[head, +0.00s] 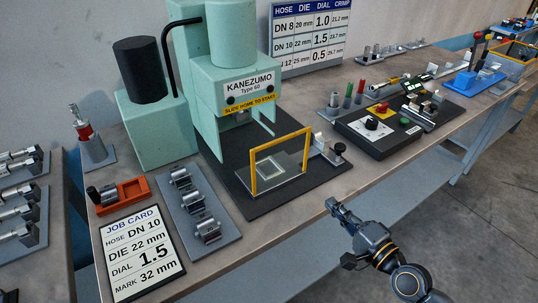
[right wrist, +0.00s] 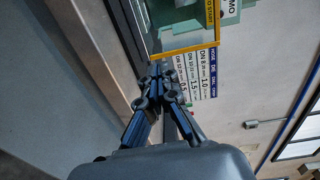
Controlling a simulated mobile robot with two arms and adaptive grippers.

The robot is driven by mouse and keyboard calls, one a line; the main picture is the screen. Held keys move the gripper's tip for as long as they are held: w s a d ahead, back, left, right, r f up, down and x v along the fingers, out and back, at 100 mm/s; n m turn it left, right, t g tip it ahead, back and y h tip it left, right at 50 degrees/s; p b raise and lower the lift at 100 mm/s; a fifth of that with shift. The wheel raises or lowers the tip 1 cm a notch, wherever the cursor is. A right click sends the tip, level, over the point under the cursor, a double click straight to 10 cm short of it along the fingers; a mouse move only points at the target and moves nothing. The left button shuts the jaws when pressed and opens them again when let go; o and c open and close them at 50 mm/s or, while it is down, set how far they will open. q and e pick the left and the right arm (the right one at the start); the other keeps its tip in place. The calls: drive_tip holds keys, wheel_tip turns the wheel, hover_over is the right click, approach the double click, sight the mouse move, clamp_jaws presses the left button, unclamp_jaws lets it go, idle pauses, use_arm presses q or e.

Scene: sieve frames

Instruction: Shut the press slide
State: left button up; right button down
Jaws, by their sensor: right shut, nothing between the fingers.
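The green press (head: 235,75) marked KANEZUMO stands on a black base plate (head: 245,204) on the bench. Its slide (head: 278,180), a grey plate with a pale square, sits out in front of the press body. A yellow upright frame (head: 253,175) stands at the slide; a yellow bar (right wrist: 187,51) also shows in the right wrist view. My right gripper (head: 332,204) is shut and empty, in front of the bench edge, right of and nearer than the slide, apart from it. Its closed fingers show in the right wrist view (right wrist: 153,72). My left gripper is out of view.
A black control box (head: 378,130) with knobs and a small clamp with a black knob (head: 338,149) stand right of the slide. A job card (head: 138,252), an orange holder (head: 120,195) and a grey rack (head: 200,212) lie left. The floor before the bench is free.

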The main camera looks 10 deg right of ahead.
drive_tip(key=r, duration=0.2)
drive_tip(key=p, duration=0.4)
approach(291, 162)
drive_tip(key=x, duration=0.5)
drive_tip(key=shift+w+r, duration=0.1)
drive_tip(key=shift+w, duration=0.05)
drive_tip(key=shift+w+a, duration=0.25)
drive_tip(key=shift+w, duration=0.55)
